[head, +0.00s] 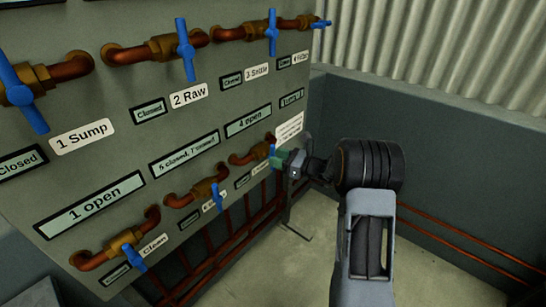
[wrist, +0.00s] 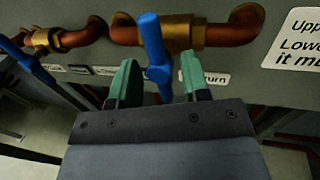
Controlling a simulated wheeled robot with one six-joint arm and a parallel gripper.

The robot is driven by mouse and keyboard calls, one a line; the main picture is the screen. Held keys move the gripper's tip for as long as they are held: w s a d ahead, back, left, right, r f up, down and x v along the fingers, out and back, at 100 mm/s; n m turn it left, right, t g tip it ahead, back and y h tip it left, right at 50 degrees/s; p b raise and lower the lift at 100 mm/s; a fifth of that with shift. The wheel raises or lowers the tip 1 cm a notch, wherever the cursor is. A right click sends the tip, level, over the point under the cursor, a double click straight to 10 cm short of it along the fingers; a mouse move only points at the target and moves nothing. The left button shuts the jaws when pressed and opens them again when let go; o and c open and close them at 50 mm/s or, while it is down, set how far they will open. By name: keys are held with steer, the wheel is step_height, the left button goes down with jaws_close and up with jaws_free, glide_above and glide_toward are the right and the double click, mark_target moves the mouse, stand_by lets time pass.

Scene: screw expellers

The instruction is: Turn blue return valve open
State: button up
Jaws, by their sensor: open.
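The blue return valve handle (wrist: 152,42) stands near upright, across its copper pipe (wrist: 228,35) and brass body, in the wrist view. A white label ending in "urn" (wrist: 214,79) is partly hidden behind the right fingertip. My gripper (wrist: 160,80) is open, with one green fingertip on each side of the handle's lower part. I cannot tell whether either fingertip touches it. In the head view my gripper (head: 281,158) is at the right end of the panel's lower row, and only a small part of the return handle (head: 272,150) shows there.
The grey panel (head: 110,100) carries more blue-handled valves, including 1 Sump (head: 22,90) and 2 Raw (head: 186,50). A neighbouring blue handle (wrist: 32,62) is left of my gripper. A white notice (head: 289,126) is above it. Free floor lies below, beside a low grey wall.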

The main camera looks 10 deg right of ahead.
steer(key=shift+x, duration=1.2)
steer(key=shift+c, duration=0.4)
